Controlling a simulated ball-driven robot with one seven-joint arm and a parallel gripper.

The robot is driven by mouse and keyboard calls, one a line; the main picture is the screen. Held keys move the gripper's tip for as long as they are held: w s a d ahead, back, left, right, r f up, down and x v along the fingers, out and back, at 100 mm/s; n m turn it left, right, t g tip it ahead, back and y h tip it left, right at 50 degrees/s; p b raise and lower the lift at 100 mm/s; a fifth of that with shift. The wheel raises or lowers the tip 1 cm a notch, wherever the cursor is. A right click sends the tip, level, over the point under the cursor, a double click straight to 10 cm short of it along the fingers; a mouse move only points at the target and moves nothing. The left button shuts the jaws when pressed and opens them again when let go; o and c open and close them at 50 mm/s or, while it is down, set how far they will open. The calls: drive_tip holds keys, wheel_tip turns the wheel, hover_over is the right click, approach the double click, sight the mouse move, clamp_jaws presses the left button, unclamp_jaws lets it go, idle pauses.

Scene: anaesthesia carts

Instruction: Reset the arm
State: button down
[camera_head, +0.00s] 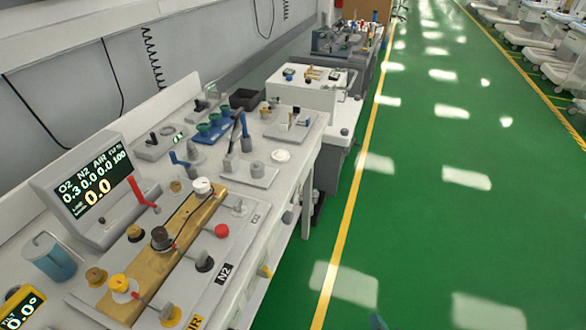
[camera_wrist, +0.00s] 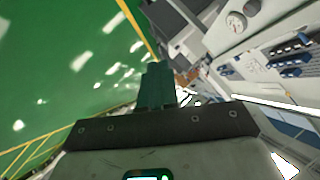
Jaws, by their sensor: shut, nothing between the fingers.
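My gripper (camera_wrist: 158,84) shows in the wrist view as dark fingers held together at the middle of the picture, with nothing between them. Its dark mount bar lies just below. The fingers point over the green floor (camera_wrist: 60,60) beside a cart.
A display (camera_head: 88,188) stands at the cart's left and a blue-grey cup (camera_head: 48,258) below it. More carts (camera_head: 305,92) line the wall behind. Pale carts (camera_head: 530,35) stand far right. The green aisle (camera_head: 440,200) between is clear, with a yellow line (camera_head: 352,200) along the carts.

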drive_tip(key=s+d+r+n+g, duration=0.2)
drive_tip(key=s+d+g, duration=0.15)
drive_tip(key=s, duration=0.35)
drive_tip(key=s+d+r+n+g+h, duration=0.1)
drive_tip(key=s+d+n+g, duration=0.2)
drive_tip(key=s, duration=0.4)
drive_tip(key=s+d+r+n+g, duration=0.1)
drive_tip(key=s+r+n+g, duration=0.1)
drive_tip(key=s+g, duration=0.4)
drive_tip(key=m+t+y+b, duration=0.8)
drive_tip(key=t+y+b, duration=0.4)
drive_tip(key=t+b, duration=0.5)
approach(268, 272)
drive_tip(key=shift+g, duration=0.55)
drive_tip(key=p+x, duration=0.1)
drive_tip(key=x, duration=0.1)
drive_tip(key=p+x, duration=0.1)
drive_tip(key=x, duration=0.1)
drive_tip(key=p+x, duration=0.1)
drive_tip(key=x, duration=0.1)
drive_tip(key=shift+w+a+r, duration=0.1)
drive_tip(key=shift+w+r, duration=0.2)
drive_tip(key=shift+w, duration=0.1)
drive_tip(key=shift+r, duration=0.1)
